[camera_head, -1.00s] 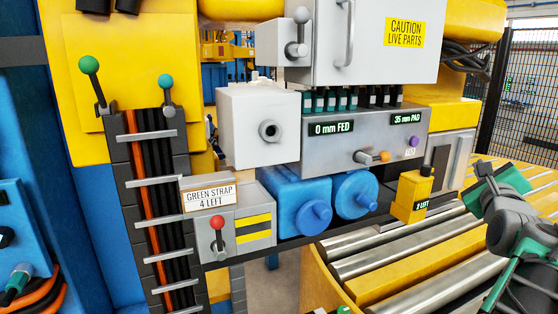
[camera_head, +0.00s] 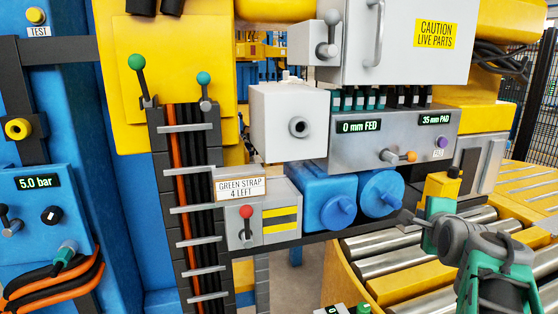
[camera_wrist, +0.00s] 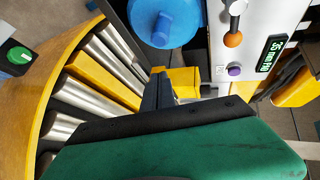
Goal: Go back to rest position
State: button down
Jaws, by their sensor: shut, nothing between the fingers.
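My gripper (camera_head: 408,217) is at the right in the head view, at the end of my grey and green arm. It points left, in front of the roller conveyor and just below the grey control panel. Its fingers are shut and empty. In the wrist view the dark fingers (camera_wrist: 157,92) are together, with the green gripper body below them. The yellow counter box (camera_head: 441,186) stands behind my gripper and is partly hidden by it in the head view.
The grey panel (camera_head: 385,138) reads "0 mm FED" and "35 mm PAD". Blue rollers (camera_head: 338,203) stick out left of my gripper. The conveyor rollers (camera_head: 385,244) lie below. A strap box (camera_head: 262,215) reads "GREEN STRAP 4 LEFT". A pressure unit (camera_head: 38,205) reads "5.0 bar".

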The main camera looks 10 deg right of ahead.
jog(key=s+a+f+n+g+y, duration=0.1)
jog(key=a+f+n+g+y, duration=0.1)
jog(key=a+f+n, duration=0.55)
jog(key=s+a+f+n+g+y, duration=0.1)
jog(key=a+f+n+g+y, duration=0.2)
jog(key=a, duration=0.8)
jog(key=s+a+f+n+g+y, duration=0.1)
jog(key=s+a+f+n+g, duration=0.3)
jog(key=s+a+f+n, duration=0.6)
jog(key=s+a+n, duration=0.2)
jog(key=n, duration=0.1)
jog(key=shift+s+a+f, duration=0.15)
jog(key=shift+f, duration=0.15)
dwell(0.5)
